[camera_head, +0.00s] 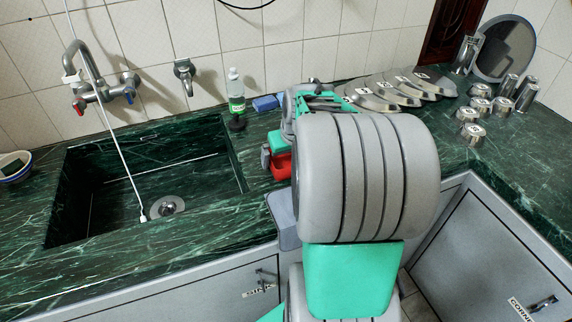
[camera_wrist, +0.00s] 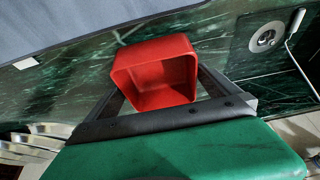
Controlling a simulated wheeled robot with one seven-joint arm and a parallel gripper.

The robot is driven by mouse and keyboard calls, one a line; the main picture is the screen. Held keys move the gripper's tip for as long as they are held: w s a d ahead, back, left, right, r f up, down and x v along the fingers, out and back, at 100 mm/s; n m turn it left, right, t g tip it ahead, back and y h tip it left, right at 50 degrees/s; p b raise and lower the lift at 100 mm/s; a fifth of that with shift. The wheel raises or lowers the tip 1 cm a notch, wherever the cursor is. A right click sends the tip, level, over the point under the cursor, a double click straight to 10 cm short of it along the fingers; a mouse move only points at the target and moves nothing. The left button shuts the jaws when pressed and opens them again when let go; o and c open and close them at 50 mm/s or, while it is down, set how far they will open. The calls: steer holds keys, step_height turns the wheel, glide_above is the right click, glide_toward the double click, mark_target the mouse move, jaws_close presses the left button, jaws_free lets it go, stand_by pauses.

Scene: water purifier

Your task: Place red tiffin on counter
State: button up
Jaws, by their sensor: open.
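The red tiffin (camera_wrist: 158,72) is an open red box in the wrist view, its hollow side facing the camera. It sits between the two fingers of my gripper (camera_wrist: 163,90), which are spread to either side of it. In the head view the red tiffin (camera_head: 281,166) shows in part at the counter, right of the sink, and my arm hides the rest. The green marble counter (camera_head: 215,210) lies beneath it. My gripper is open; whether a finger touches the tiffin I cannot tell.
The sink (camera_head: 130,185) with its tap (camera_head: 100,90) is to the left. A bottle (camera_head: 236,92) and blue sponges (camera_head: 266,103) stand behind my gripper. Steel plates (camera_head: 385,90) and several steel cups (camera_head: 478,108) occupy the right counter. Cabinet doors (camera_head: 185,290) are below the front edge.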

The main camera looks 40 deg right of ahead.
steer(key=c, duration=1.4)
steer(key=shift+r, duration=0.15)
